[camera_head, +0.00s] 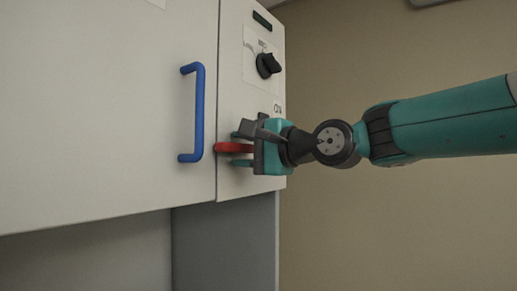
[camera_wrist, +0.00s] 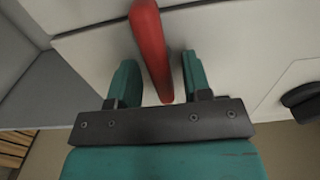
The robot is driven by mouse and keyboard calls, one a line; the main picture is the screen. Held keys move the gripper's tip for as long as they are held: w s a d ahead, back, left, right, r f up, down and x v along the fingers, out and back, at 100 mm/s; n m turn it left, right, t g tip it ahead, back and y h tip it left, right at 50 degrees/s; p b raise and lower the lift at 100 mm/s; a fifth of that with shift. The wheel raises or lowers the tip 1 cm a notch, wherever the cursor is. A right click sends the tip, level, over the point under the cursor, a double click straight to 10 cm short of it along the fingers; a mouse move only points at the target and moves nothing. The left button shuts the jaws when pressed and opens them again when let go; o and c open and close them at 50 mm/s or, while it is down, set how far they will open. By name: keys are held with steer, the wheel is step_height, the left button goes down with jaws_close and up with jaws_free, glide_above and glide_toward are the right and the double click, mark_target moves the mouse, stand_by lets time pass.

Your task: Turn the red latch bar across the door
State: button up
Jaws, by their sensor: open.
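The red latch bar (camera_head: 231,148) is on the narrow panel to the right of the white door (camera_head: 110,90), low down, its left end at the seam between them. My gripper (camera_head: 240,148) is at the bar, with one finger above it and one below it in the head view. In the wrist view the red latch bar (camera_wrist: 150,45) runs between the two open fingers of my gripper (camera_wrist: 160,85). A gap shows on both sides of the bar. The gripper's body hides the bar's right part in the head view.
A blue handle (camera_head: 199,112) stands out from the door, left of my gripper. A black knob (camera_head: 267,65) is on the panel above, and it also shows in the wrist view (camera_wrist: 302,100). A grey cabinet side (camera_head: 225,240) is below. Free room lies to the right.

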steer(key=b+v, duration=0.7)
steer(key=v, duration=1)
steer(key=shift+s, duration=0.2)
steer(key=shift+d+f, duration=0.1)
steer(key=shift+d, duration=0.05)
steer(key=s+a+f+n+g+h, duration=0.1)
steer(key=s+f+n+g+h, duration=0.15)
steer(key=f, duration=0.85)
steer(key=s+a+f+n+g+h, duration=0.2)
steer(key=f+n+h, duration=0.15)
steer(key=f, duration=0.75)
steer(key=s+d+f+n+g+h+b, duration=0.1)
steer(key=s+d+f+n+g+h, duration=0.3)
steer(key=s+f+n, duration=0.5)
steer(key=s+f+g, duration=0.2)
steer(key=s+f, duration=0.3)
steer(key=f, duration=0.2)
